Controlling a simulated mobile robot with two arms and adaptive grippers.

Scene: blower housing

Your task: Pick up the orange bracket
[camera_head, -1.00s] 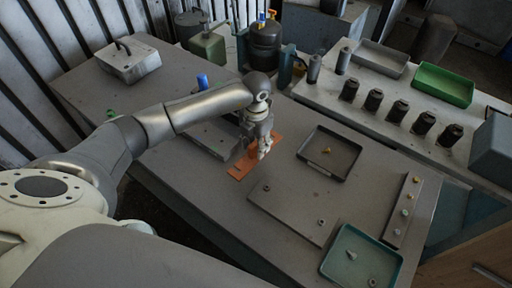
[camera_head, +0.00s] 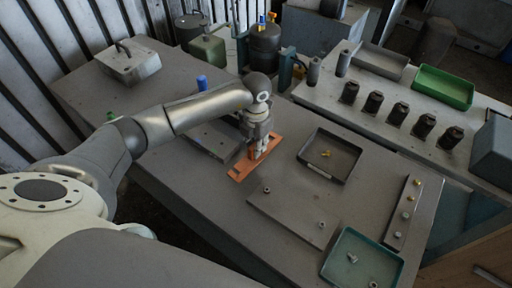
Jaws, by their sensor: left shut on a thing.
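The orange bracket (camera_head: 241,172) is a flat, long piece at the middle of the grey table in the head view. It lies at a slant, one end toward the lower left and the other toward the upper right. My left gripper (camera_head: 257,155) points down over its upper part, with the fingers shut on it. The fingers and wrist hide part of the bracket. I cannot tell whether the bracket is clear of the table top. My right gripper is not in view.
A dark tray (camera_head: 347,175) with small yellow parts lies right of the bracket. A flat grey plate (camera_head: 290,222) is in front, and a teal tray (camera_head: 336,268) is at the near right. Several dark cylinders (camera_head: 398,112) stand on the back bench.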

